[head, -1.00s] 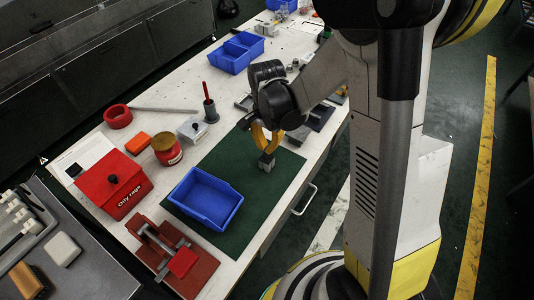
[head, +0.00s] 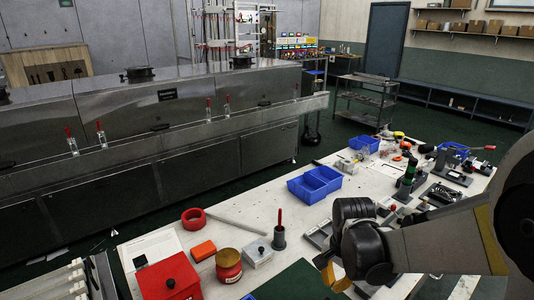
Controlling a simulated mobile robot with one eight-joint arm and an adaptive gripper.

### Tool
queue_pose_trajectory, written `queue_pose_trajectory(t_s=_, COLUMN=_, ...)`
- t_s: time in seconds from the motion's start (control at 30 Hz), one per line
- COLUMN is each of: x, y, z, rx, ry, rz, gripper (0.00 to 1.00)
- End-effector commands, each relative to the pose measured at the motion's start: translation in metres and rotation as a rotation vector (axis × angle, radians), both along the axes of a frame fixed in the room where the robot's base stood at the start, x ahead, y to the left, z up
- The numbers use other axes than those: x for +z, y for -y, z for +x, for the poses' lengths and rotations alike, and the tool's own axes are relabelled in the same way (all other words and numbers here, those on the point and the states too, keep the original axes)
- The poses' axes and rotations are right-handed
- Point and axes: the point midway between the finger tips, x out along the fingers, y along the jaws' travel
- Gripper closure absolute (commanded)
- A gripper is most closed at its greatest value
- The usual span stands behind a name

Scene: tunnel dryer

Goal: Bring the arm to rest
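My arm comes in from the right edge in the head view, with its dark wrist joints over the workbench. My gripper (head: 338,284) hangs below the wrist near the bottom edge, over the near part of the bench by the green mat (head: 290,284). Its orange part and a little of the fingers show. The wrist hides much of it, so I cannot see whether the fingers are open or shut, or whether anything is between them.
On the white bench (head: 235,225) are a blue divided bin (head: 315,184), a red ring (head: 193,219), an orange block (head: 203,251), a red jar (head: 229,268), a red box (head: 168,280) and a red-handled tool in a holder (head: 279,232). A long steel dryer (head: 180,115) stands behind.

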Motion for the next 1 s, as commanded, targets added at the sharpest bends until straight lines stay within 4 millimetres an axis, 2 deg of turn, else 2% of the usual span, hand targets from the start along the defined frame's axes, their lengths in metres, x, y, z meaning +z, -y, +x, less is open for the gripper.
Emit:
queue_pose_trajectory(t_s=0.1, x=0.042, y=0.000, z=-0.018, rx=0.131, ry=0.089, rz=-0.016, gripper=1.00)
queue_pose_trajectory(t_s=0.2, x=0.072, y=0.000, z=-0.035, rx=0.253, ry=0.168, rz=-0.042, gripper=1.00)
queue_pose_trajectory(t_s=0.4, x=0.115, y=0.000, z=-0.073, rx=0.487, ry=0.324, rz=-0.124, gripper=1.00)
queue_pose_trajectory(t_s=0.5, x=0.129, y=0.000, z=-0.091, rx=0.593, ry=0.394, rz=-0.174, gripper=1.00)
queue_pose_trajectory(t_s=0.7, x=0.140, y=0.000, z=-0.114, rx=0.735, ry=0.482, rz=-0.257, gripper=1.00)
queue_pose_trajectory(t_s=1.0, x=0.142, y=0.000, z=-0.119, rx=0.777, ry=0.508, rz=-0.285, gripper=1.00)
